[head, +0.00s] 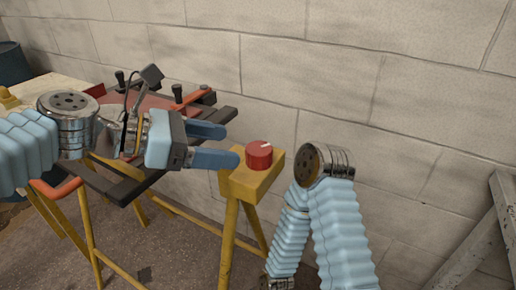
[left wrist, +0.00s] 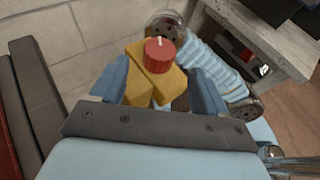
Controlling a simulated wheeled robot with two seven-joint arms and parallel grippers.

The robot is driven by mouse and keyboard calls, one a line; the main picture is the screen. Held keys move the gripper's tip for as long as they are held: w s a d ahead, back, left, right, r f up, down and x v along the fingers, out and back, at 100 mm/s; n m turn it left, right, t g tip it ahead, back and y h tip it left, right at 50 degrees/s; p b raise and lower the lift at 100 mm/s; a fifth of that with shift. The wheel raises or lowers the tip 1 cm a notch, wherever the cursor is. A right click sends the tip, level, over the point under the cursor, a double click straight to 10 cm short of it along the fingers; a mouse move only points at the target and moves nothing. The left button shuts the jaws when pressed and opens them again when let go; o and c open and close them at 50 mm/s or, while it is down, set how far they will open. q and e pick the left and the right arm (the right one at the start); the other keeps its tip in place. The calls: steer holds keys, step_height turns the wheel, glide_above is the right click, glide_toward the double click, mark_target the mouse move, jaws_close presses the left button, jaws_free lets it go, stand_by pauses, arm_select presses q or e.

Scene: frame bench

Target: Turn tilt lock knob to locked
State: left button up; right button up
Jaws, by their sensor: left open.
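The tilt lock knob (head: 259,155) is a red round knob with a white pointer mark on top. It sits on a yellow block (head: 246,182) on yellow legs. My left gripper (head: 232,146) is open, its blue fingers reaching from the left toward the knob. In the head view the nearer fingertip is close to the knob and block; I cannot tell if it touches. In the left wrist view the knob (left wrist: 160,55) stands ahead, between the lines of the two fingers, with nothing gripped. My right arm is at the right of the block; its gripper is not visible.
A dark frame bench (head: 222,114) with a red clamp bar (head: 188,100) lies behind and left of my left gripper. A block wall (head: 350,60) rises behind the knob. A grey wooden trestle (head: 480,235) stands at the far right.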

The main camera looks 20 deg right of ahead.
mark_target(254, 146)
arm_select(q)
steer(key=x, duration=0.8)
steer(key=c, duration=0.9)
steer(key=shift+c, duration=0.2)
steer(key=shift+w+m, duration=0.1)
steer(key=shift+m, duration=0.2)
steer(key=m+g+y, duration=0.1)
steer(key=m+g, duration=0.3)
steer(key=g, duration=0.1)
steer(key=shift+w, duration=0.1)
steer(key=m+g+y, duration=0.4)
steer(key=m+g, duration=0.1)
steer(key=m, duration=0.1)
steer(key=shift+y, duration=0.4)
steer(key=shift+g, duration=0.3)
